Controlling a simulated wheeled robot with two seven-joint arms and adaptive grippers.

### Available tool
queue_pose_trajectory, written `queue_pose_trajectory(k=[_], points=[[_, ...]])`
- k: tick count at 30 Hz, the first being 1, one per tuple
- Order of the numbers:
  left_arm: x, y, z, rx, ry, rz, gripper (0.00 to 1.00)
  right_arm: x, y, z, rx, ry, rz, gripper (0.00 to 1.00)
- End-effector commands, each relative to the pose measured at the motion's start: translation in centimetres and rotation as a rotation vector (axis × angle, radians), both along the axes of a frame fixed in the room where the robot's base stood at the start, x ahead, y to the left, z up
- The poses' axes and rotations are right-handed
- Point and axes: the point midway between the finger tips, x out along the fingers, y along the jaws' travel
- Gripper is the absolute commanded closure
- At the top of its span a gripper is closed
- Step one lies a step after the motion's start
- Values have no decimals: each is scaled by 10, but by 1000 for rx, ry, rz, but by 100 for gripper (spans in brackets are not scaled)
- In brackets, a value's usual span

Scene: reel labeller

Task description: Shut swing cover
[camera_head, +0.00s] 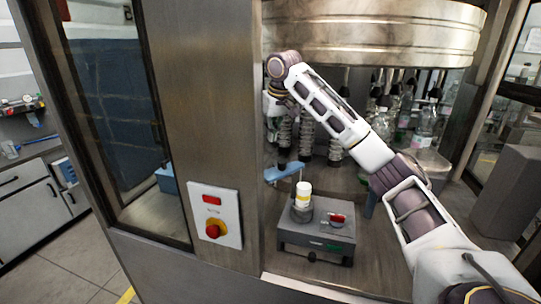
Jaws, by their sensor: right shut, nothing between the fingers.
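No part can be clearly picked out as the swing cover. A glazed panel (118,120) in a dark frame stands at the left, beside a broad steel post (205,100). The machine front right of the post is open. My right arm reaches in from the lower right and bends down at the wrist. My right gripper (274,128) hangs by the post's right edge, shut and empty, its fingertips hard to make out. A flat blue piece (284,171) lies below it, apparently apart from it. My left gripper is out of view.
A grey box (318,236) with a red switch carries a white, yellow-banded bottle (303,195). A red-knobbed control plate (215,215) is on the post. Several clear bottles (425,122) stand behind my arm, under a big steel drum (370,35).

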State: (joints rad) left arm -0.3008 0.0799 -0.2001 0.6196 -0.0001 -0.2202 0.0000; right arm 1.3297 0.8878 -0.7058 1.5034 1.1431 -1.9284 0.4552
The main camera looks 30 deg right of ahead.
Motion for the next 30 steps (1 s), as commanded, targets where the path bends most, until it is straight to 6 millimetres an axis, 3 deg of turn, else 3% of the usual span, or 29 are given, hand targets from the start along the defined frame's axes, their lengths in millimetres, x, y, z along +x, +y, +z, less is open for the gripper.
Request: queue_pose_trajectory(k=[11, 30], points=[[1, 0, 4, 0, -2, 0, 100, 7, -1, -19, 0, 2, -1, 100], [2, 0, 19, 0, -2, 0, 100, 33, -3, -95, -1, 0, -1, 100]])
